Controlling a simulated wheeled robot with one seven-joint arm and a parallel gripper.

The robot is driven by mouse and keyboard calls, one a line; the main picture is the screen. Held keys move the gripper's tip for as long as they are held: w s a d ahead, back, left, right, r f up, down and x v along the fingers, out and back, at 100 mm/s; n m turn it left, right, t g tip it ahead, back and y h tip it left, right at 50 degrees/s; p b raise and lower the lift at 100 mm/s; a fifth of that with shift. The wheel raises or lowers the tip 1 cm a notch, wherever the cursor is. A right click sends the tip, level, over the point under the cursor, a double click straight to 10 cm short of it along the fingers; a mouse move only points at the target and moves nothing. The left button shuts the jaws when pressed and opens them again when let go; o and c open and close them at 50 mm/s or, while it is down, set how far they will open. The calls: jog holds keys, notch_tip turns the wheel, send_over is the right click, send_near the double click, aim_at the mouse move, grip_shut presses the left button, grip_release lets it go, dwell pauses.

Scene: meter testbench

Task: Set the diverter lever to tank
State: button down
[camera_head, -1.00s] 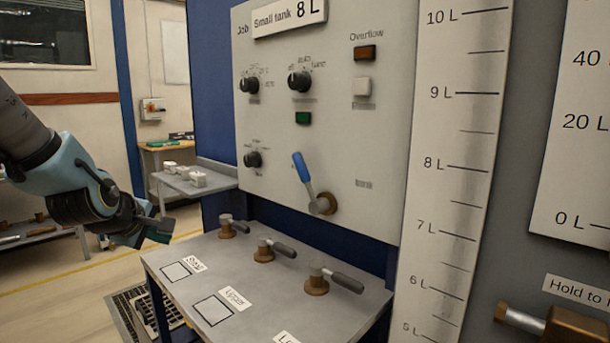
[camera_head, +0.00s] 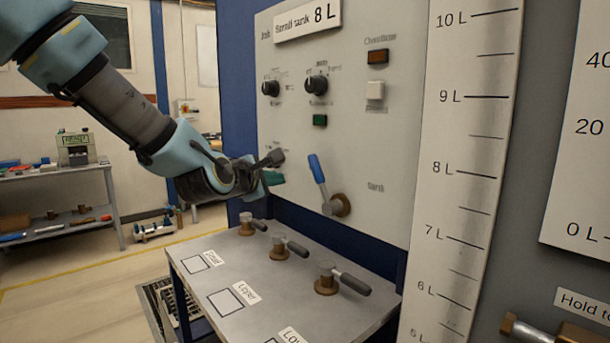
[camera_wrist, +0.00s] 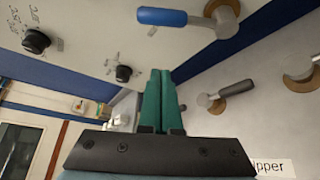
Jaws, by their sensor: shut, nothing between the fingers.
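The diverter lever (camera_head: 318,172) has a blue handle on a brass hub, on the lower part of the light grey panel. Its handle points up and slightly left, and a "tank" label (camera_head: 376,187) is to its right. In the wrist view the lever (camera_wrist: 163,17) is at the top, with its blue handle pointing left. My gripper (camera_head: 276,168) is left of the lever, apart from it, near the lower left knob. In the wrist view my gripper's green fingers (camera_wrist: 160,88) are together, with nothing between them.
Several grey-handled valves (camera_head: 343,279) stand on the shelf (camera_head: 205,285) below the panel. Knobs (camera_head: 316,84), a green button (camera_head: 320,120) and a white button (camera_head: 375,90) are above the lever. A tall level scale (camera_head: 462,150) stands to the right.

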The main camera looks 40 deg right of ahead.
aim_at(324, 184)
jog(key=d+p, duration=0.4)
jog(key=d, duration=0.4)
jog(key=shift+d+f, duration=0.25)
jog(key=shift+d, duration=0.15)
jog(key=shift+b, duration=0.3)
jog(key=shift+s+r+b, duration=0.1)
jog(key=shift+s+b, duration=0.05)
jog(key=shift+b, duration=0.3)
